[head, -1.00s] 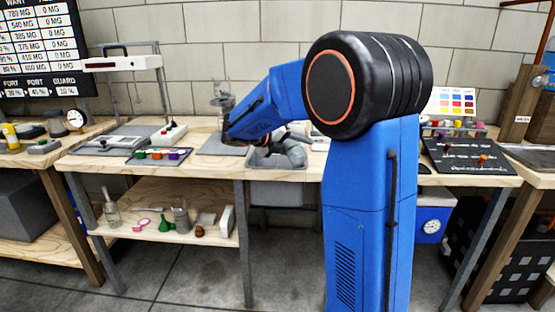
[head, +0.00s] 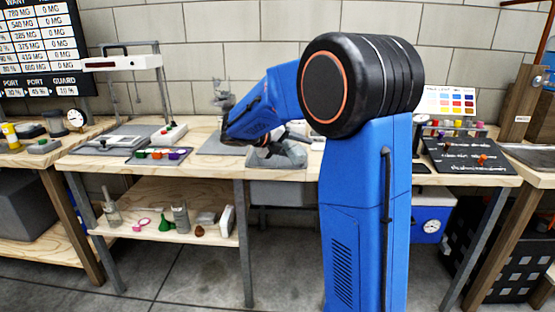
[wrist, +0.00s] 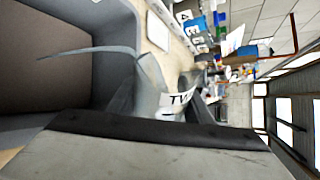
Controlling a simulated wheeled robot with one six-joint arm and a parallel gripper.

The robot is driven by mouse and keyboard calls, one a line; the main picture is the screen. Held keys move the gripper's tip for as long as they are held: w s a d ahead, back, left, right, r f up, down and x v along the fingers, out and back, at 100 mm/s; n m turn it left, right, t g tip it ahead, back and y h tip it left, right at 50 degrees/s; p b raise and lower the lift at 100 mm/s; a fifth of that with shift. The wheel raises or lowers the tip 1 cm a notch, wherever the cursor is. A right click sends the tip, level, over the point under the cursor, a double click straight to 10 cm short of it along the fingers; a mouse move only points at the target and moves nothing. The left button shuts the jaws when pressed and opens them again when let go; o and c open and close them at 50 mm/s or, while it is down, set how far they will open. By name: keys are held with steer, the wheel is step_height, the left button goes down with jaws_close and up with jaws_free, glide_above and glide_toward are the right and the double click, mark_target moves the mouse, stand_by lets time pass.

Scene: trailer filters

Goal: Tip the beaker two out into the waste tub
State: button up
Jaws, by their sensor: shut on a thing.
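In the wrist view my gripper (wrist: 168,103) is shut on beaker two (wrist: 149,80), a clear glass whose label shows the letters "TW". The wrist picture is rolled onto its side, with the bench on the left and the ceiling on the right. The grey waste tub (wrist: 115,30) fills the left of that view, close beside the beaker, with its brownish inside showing. A pale grey curved strip crosses the tub's opening; I cannot tell what it is. In the head view the tub (head: 277,161) is sunk in the bench, and my arm hides much of the gripper and beaker.
Clear glassware (head: 222,94) shows just behind my arm. A tray with coloured caps (head: 158,155) and a balance (head: 168,133) lie left on the bench. A black board (head: 470,155) lies on the right. The lower shelf (head: 190,230) holds glassware and a green funnel.

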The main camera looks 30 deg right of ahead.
steer(key=shift+r+n+g+p, duration=0.35)
steer(key=shift+r+n+g, duration=0.15)
steer(key=shift+n, duration=0.1)
stand_by(1.2)
steer(key=shift+w+f+n+g, duration=0.4)
steer(key=shift+w+n, duration=0.2)
steer(key=shift+w, duration=0.15)
stand_by(1.3)
steer(key=shift+r+n+g+p, duration=0.35)
steer(key=shift+r+n+g, duration=0.05)
steer(key=shift+r+n, duration=0.1)
stand_by(1.2)
steer(key=shift+w+f+n+g+h, duration=0.35)
steer(key=shift+f+n+g, duration=0.35)
steer(key=shift+n, duration=0.3)
stand_by(1.5)
